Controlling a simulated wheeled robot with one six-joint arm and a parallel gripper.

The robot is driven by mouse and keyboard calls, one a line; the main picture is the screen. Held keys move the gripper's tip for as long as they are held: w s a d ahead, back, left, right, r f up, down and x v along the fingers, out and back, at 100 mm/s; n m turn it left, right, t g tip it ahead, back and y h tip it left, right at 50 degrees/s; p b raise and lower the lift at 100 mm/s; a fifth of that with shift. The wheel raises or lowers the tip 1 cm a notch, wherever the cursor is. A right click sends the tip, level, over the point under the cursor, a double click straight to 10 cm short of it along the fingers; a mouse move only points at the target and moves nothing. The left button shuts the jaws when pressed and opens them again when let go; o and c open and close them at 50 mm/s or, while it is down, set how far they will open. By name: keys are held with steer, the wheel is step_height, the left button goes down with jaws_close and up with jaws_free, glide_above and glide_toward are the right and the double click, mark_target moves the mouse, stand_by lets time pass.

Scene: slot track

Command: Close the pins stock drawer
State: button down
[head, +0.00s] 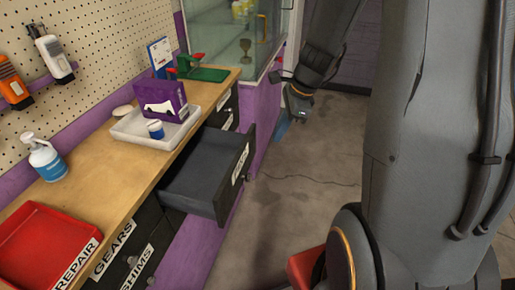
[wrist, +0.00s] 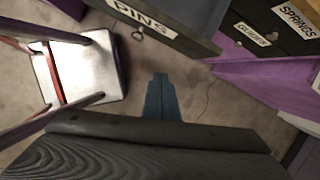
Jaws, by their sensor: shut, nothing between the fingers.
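The pins drawer (head: 205,178) is pulled well out of the bench in the head view, its grey inside empty where I can see it.
A white tray (head: 128,130) with a purple box (head: 163,104) stands on the bench above the drawer. A red REPAIR tray (head: 35,235) is at the near end. A chair (wrist: 80,72) stands left in the wrist view. Bare floor (head: 300,190) lies right of the drawer.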

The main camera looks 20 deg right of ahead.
steer(key=w+a+f+m+p, duration=0.1)
steer(key=w+a+f+m, duration=0.2)
steer(key=w+f, duration=0.3)
step_height(320, 180, down, 4)
steer(key=shift+w+a+f+m+t+y+p, duration=0.1)
steer(key=shift+w+a+m+t+y+p, duration=0.2)
steer(key=shift+w+a+m+p, duration=0.15)
steer(key=shift+a, duration=0.1)
stand_by(0.3)
